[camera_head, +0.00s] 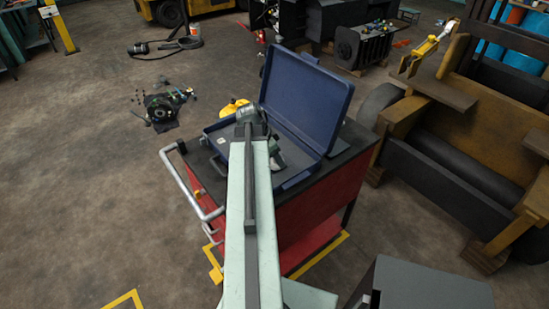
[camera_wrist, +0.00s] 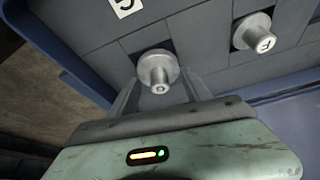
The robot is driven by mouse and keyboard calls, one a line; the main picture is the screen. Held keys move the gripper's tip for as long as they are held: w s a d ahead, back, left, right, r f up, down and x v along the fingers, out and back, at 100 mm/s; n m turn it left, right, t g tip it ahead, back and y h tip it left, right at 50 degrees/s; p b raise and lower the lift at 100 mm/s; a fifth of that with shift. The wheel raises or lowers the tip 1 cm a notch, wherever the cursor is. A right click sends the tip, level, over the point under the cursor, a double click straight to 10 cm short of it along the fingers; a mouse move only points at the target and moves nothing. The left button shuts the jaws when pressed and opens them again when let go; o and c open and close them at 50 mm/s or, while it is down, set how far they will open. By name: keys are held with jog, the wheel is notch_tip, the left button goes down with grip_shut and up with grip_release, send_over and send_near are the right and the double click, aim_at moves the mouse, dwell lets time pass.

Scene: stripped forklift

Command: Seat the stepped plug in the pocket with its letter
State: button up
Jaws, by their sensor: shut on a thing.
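A grey stepped plug (camera_wrist: 158,68), with a wide round flange and a narrower end marked with what looks like an O, is between the fingers of my gripper (camera_wrist: 161,84) in the wrist view. My gripper is shut on it. A white label (camera_wrist: 126,5), marked with what looks like an S or 5, is cut off at the top. The open blue case (camera_head: 312,100) shows in the head view; my arm hides much of its inside.
The case lies on a red cart (camera_head: 325,200) with a black top and a pale handle (camera_head: 190,190) at left. The raised lid stands at the back right. A yellow thing (camera_head: 233,106) is by the case. A stripped forklift (camera_head: 450,140) stands at right.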

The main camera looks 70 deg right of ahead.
jog(key=shift+f+b, duration=0.7)
jog(key=shift+f, duration=0.05)
jog(key=o, duration=1.6)
jog(key=p+v, duration=0.7)
jog(key=shift+s+r, duration=0.1)
jog(key=shift+r, duration=0.1)
jog(key=shift+w+a+r+p, duration=0.2)
jog(key=shift+r+p, duration=0.1)
jog(key=shift+r, duration=0.05)
jog(key=shift+f, duration=0.1)
